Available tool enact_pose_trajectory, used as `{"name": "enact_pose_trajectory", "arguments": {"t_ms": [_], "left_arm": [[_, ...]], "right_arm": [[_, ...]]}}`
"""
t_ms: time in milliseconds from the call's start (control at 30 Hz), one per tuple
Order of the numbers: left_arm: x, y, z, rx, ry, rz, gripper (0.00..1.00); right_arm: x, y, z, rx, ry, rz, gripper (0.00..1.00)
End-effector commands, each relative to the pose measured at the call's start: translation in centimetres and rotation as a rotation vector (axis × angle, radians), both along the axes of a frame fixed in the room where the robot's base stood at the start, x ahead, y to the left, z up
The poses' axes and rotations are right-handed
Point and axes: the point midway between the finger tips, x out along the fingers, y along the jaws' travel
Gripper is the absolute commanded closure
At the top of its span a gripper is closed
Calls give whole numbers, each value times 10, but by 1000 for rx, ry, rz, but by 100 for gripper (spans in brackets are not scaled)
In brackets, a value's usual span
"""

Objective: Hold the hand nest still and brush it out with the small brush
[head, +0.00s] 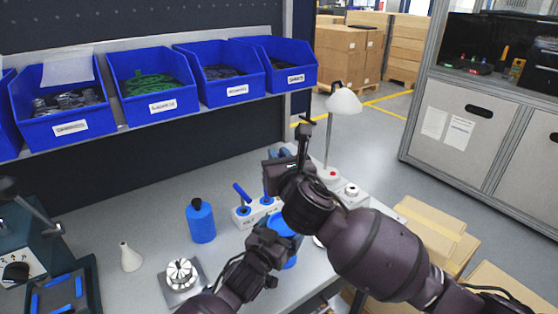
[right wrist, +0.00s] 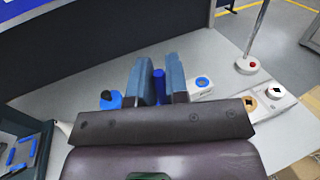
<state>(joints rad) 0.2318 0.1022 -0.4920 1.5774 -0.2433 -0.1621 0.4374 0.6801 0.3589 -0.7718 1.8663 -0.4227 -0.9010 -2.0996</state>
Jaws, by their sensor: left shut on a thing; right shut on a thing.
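My right gripper (head: 278,162) is over the bench near a white tool block (head: 256,212). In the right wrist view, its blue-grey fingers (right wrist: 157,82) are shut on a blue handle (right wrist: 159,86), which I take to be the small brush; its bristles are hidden. Another blue-handled tool (head: 242,192) stands tilted in the block. My left gripper (head: 274,240) is lower, beside the block, and shut on a bright blue part (head: 286,222), apparently the hand nest. My arms cover most of this part, and its inside cannot be seen.
A blue bottle (head: 201,221), a white flask (head: 130,257) and a metal fixture (head: 181,277) stand to the left. A lamp (head: 343,101) stands behind my right arm. Blue bins (head: 150,84) line the shelf. Bare bench lies between bottle and back panel.

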Motion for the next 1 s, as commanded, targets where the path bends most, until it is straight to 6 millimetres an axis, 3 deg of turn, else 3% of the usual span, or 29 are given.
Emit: {"name": "enact_pose_trajectory", "arguments": {"t_ms": [167, 200, 267, 633, 1000], "left_arm": [[0, 0, 0, 0, 0, 0, 39], [0, 0, 0, 0, 0, 0, 6], [0, 0, 0, 0, 0, 0, 0], [-9, 6, -1, 0, 1, 1, 0], [-68, 38, -1, 1, 2, 1, 0]], "right_arm": [[0, 0, 0, 0, 0, 0, 100], [0, 0, 0, 0, 0, 0, 100], [0, 0, 0, 0, 0, 0, 100], [0, 0, 0, 0, 0, 0, 100], [0, 0, 0, 0, 0, 0, 100]]}}
